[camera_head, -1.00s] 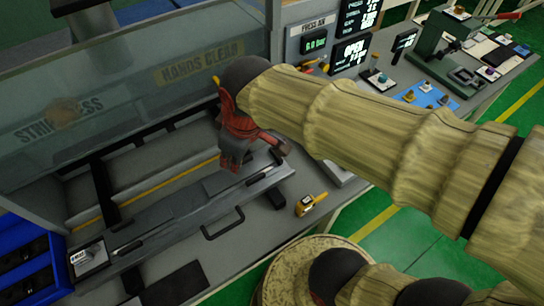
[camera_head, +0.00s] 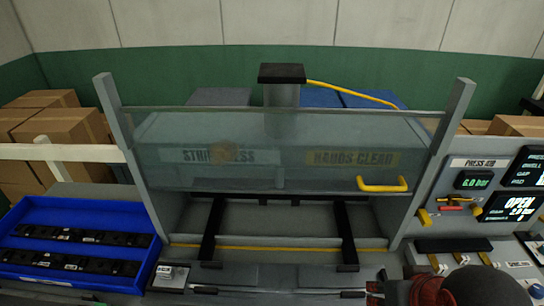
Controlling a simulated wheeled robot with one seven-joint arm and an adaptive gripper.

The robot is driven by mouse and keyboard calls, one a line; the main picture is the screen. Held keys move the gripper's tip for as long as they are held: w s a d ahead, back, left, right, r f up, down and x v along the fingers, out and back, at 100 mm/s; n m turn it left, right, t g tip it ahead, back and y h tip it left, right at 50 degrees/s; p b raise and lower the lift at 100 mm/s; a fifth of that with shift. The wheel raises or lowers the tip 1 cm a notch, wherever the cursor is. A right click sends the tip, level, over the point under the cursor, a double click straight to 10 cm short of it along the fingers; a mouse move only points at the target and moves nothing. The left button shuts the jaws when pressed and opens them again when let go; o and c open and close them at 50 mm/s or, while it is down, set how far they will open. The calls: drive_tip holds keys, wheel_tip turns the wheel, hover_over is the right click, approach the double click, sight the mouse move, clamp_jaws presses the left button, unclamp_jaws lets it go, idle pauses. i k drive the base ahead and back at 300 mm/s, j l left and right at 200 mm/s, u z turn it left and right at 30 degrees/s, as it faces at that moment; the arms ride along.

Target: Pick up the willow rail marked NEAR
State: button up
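Dark rails with small white labels lie in two rows in the blue tray (camera_head: 30,216) at the left: a back row (camera_head: 80,235) and a front row (camera_head: 70,262). The labels are too small to read, so I cannot tell which rail is marked NEAR or is the willow one. My gripper (camera_head: 400,291) shows only in part at the bottom edge, right of centre, with red and dark parts beside my arm. It is far to the right of the tray. Its fingertips are cut off or hidden, so whether it is open or shut does not show.
A press with a clear guard (camera_head: 250,150), yellow handle (camera_head: 382,184) and grey side posts fills the middle. A grey fixture (camera_head: 270,280) lies before it. Press displays (camera_head: 508,205) read OPEN at the right. Cardboard boxes (camera_head: 60,150) stand behind the tray.

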sight(86, 264)
drive_tip(key=u, duration=2.2)
drive_tip(key=z, duration=0.25)
drive_tip(key=i+j+z, duration=0.25)
drive_tip(key=z, duration=0.2)
drive_tip(key=i+j+z, duration=0.2)
drive_tip(key=j+z, duration=0.3)
drive_tip(key=i+j, duration=0.15)
drive_tip(key=j, duration=0.3)
drive_tip(key=i+j+z, duration=0.1)
drive_tip(key=j, duration=0.35)
drive_tip(key=i+j, duration=0.15)
drive_tip(key=j, duration=0.3)
drive_tip(key=i+j+z, duration=0.1)
drive_tip(key=j, duration=0.3)
drive_tip(key=i+j, duration=0.15)
drive_tip(key=j, duration=0.35)
drive_tip(key=i+j+z, duration=0.1)
drive_tip(key=j, duration=0.35)
